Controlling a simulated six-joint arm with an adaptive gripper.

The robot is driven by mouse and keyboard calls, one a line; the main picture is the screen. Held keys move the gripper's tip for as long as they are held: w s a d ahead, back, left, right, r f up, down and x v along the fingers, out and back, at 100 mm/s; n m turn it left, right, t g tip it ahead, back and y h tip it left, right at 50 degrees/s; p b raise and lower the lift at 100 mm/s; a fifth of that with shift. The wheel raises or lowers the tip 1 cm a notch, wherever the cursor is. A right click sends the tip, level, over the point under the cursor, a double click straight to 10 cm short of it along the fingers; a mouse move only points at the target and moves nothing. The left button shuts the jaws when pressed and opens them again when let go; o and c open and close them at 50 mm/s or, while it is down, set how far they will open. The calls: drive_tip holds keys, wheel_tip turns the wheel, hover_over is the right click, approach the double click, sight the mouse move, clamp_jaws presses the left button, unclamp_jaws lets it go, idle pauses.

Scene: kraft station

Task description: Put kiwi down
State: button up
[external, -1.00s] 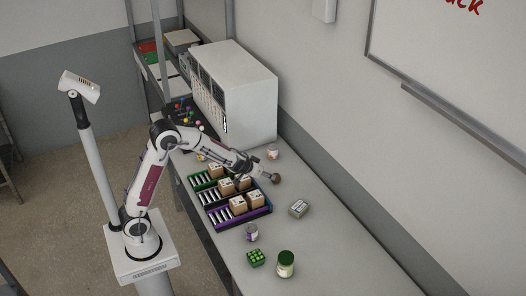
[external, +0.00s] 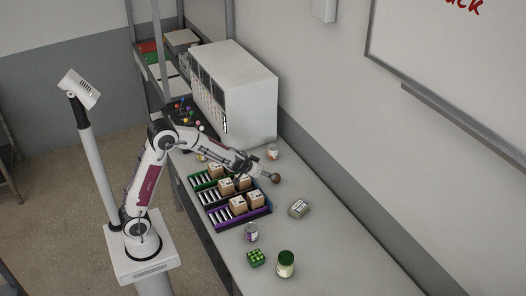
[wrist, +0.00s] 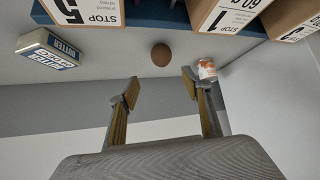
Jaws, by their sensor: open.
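The kiwi (external: 276,178) is a small brown ball on the grey table, to the right of the trays. In the wrist view the kiwi (wrist: 161,55) lies just beyond my fingertips, roughly centred between them and apart from both. My gripper (wrist: 160,88) is open, with a clear gap between its two fingers and nothing in it. In the external view my gripper (external: 264,174) is close beside the kiwi, at its left.
Trays (external: 238,219) with several cardboard boxes stand left of the kiwi. A small jar (external: 272,152) stands behind it and a printed box (external: 298,208) lies in front. A green-lidded jar (external: 286,264) stands further forward. The table's right side is clear.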

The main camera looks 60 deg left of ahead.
drive_tip(key=s+d+r+m+t+h, duration=0.2)
drive_tip(key=s+d+r+h, duration=0.1)
drive_tip(key=d+r, duration=0.55)
drive_tip(key=s+d+r+m+h, duration=0.2)
drive_tip(key=s+d+r+h, duration=0.15)
drive_tip(key=s+r, duration=0.55)
drive_tip(key=s+a+f+g+y, duration=0.1)
drive_tip(key=s+f, duration=0.1)
drive_tip(key=s, duration=0.7)
drive_tip(key=s+a+f+g+y, duration=0.1)
drive_tip(key=s+a+f+g, duration=0.1)
drive_tip(key=s, duration=0.7)
drive_tip(key=s+a+f+g+y, duration=0.1)
drive_tip(key=s+a+f, duration=0.1)
drive_tip(key=s, duration=0.7)
drive_tip(key=shift+s+a+f+g, duration=0.15)
drive_tip(key=shift+s+f+g, duration=0.25)
